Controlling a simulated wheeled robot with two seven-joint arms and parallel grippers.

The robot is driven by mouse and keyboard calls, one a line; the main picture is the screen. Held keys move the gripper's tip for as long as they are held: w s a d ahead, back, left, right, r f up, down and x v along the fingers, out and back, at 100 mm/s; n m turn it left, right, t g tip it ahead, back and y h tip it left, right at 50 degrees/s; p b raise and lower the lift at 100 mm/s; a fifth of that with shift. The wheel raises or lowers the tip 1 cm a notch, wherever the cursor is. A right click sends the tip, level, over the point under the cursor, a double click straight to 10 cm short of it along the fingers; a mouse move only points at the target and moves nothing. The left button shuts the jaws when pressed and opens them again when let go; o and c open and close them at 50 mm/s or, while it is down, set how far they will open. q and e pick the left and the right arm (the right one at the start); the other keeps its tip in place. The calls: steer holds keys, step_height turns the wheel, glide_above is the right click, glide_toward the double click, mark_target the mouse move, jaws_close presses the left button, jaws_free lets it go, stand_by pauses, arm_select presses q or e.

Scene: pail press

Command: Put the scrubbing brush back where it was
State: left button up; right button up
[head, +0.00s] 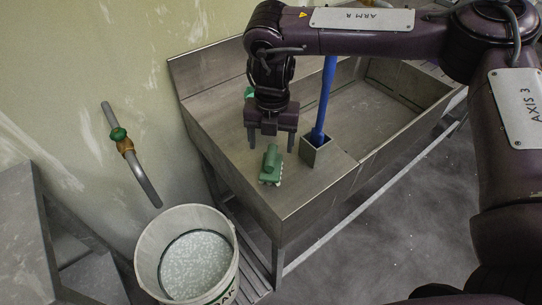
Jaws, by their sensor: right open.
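A green block-shaped thing with a rounded grip and knobbly lower edge, seemingly the scrubbing brush (271,165), lies on the steel sink's flat drainboard, near its front left corner. My right gripper (271,146) points down just behind and above it in the picture. Its two fingers are apart with nothing seen between them, and the brush looks free of them. A second, small green thing (249,92) shows partly behind my right wrist; I cannot tell what it is. My left gripper is not in view.
A blue handle (326,95) stands in a square steel holder (316,152) right of my gripper. The empty sink basin (370,105) lies beyond. A white pail (222,225) with foamy liquid stands at the lower left, below a wall pipe (146,186) with a green valve.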

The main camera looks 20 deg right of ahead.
step_height(320, 180, up, 5)
steer(key=shift+f, duration=0.1)
stand_by(0.5)
